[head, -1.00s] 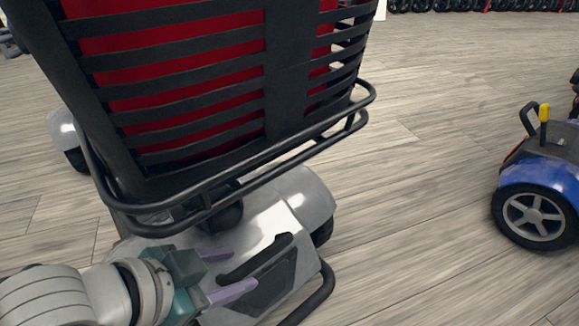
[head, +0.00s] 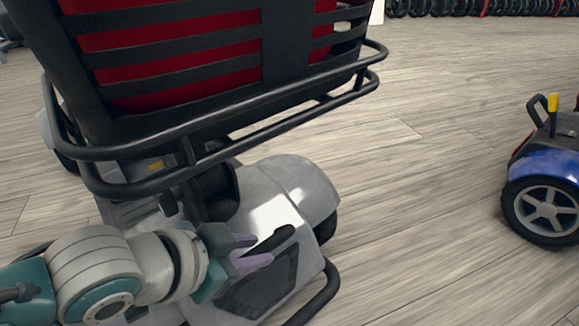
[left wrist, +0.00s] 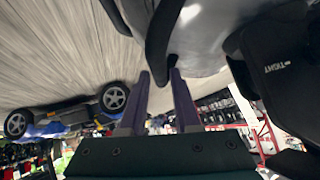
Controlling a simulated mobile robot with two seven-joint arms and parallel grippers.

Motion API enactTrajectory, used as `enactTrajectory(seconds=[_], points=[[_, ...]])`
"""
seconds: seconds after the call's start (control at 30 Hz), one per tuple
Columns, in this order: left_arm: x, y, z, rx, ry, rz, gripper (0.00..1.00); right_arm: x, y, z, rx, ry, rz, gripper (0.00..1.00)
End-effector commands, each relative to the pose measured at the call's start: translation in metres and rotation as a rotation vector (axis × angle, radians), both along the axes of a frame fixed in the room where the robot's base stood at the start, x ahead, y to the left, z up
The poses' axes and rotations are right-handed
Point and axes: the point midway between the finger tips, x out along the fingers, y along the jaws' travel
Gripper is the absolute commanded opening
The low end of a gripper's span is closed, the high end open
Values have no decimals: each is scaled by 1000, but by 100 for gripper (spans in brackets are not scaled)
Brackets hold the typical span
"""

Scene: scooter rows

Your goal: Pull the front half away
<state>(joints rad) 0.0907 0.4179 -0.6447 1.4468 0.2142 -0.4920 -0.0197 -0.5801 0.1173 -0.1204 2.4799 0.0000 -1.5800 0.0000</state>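The scooter's silver half (head: 285,190) stands at the lower middle of the head view, with a dark panel and a black handle (head: 272,241) on it. A black slatted basket (head: 200,85) with a red inside hangs over it. My left gripper (head: 256,250) has its two purple fingers apart, their tips close to the handle. In the left wrist view, the fingers of this gripper (left wrist: 160,75) are parted, and the black handle (left wrist: 160,45) lies just beyond and between the tips. I cannot tell whether they touch it. My right gripper is not in view.
A blue scooter part (head: 545,165) with grey-spoked wheels stands at the right. A black tube (head: 318,300) curves along the silver part's lower right side. Wooden floor (head: 430,180) is clear between the scooters. A row of dark wheels (head: 480,7) lines the far back.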

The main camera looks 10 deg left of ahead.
Motion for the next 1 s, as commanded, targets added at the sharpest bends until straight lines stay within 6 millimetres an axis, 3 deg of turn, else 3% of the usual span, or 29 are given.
enactTrajectory(seconds=[0.03, 0.27, 1.0], points=[[0, 0, 0, 0, 0, 0, 24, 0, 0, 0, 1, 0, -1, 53], [0, 0, 0, 0, 0, 0, 0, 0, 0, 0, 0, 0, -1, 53], [0, 0, 0, 0, 0, 0, 0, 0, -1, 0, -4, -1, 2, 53]])
